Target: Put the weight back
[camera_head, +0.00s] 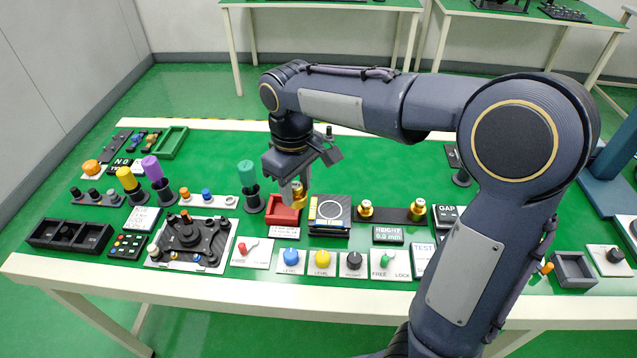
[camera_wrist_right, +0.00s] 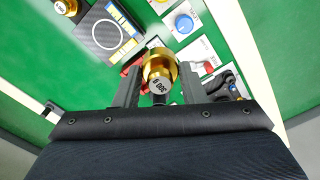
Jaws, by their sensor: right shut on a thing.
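My right gripper (camera_head: 294,192) is shut on a gold weight (camera_head: 300,193). In the right wrist view the weight (camera_wrist_right: 158,68) sits between the two fingers (camera_wrist_right: 160,84), with its pale labelled end toward the camera. The weight appears above or beside a small red tray (camera_head: 283,217); I cannot tell whether they touch. Just right of the tray is a scale with a dark square plate (camera_head: 330,211). Two more gold weights stand to the right of the scale, one nearer (camera_head: 365,208) and one farther right (camera_head: 418,209). My left gripper is not in view.
A green-capped post (camera_head: 247,173) stands left of the red tray. A row of knob panels (camera_head: 322,262) lies along the front, with a black fixture (camera_head: 188,240) to the left. The green table behind is mostly clear.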

